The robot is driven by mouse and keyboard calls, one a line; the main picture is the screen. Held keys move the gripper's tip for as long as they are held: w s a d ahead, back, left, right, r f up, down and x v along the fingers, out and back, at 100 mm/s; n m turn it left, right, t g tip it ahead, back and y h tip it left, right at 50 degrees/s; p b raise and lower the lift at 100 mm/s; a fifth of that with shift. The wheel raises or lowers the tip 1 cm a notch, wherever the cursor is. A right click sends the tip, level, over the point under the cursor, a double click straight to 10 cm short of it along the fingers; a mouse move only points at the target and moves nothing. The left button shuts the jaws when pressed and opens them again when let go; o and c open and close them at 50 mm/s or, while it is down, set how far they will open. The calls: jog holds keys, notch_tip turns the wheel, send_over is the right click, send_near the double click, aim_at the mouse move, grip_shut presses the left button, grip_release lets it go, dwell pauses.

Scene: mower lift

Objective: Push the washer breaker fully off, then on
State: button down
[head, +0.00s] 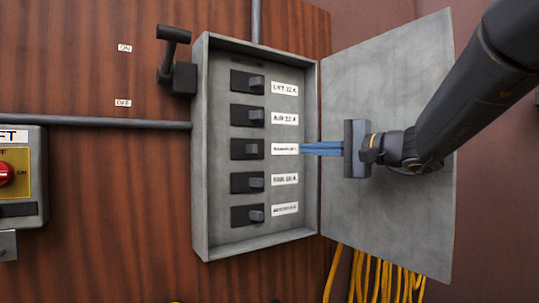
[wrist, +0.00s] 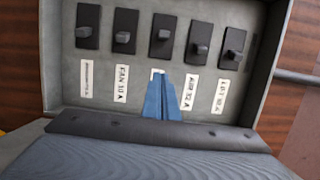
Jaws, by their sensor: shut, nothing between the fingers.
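An open grey breaker box (head: 200,150) holds a column of black breakers. Readable labels are LIFT 32 A, AIR 32 A and FAN 10 A; the middle and bottom labels are too small to read, so I cannot tell which breaker is the washer's. In the wrist view the fingertips (wrist: 160,76) cover most of that label, apart from the lever (wrist: 162,36).
The box door (head: 390,215) stands open at the right, behind my arm. A lever switch (head: 175,70) with ON and OFF tags is left of the box. A panel with a red knob (head: 5,174) is at the far left. Yellow cables (head: 375,275) hang below.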

aim_at(251, 149)
jog(key=shift+a, duration=0.1)
jog(key=w+a+p, duration=0.4)
jog(key=a+p, duration=0.1)
jog(key=a, duration=0.5)
jog(key=shift+w+a+p, duration=0.25)
jog(key=shift+a+p, duration=0.05)
jog(key=shift+p, duration=0.1)
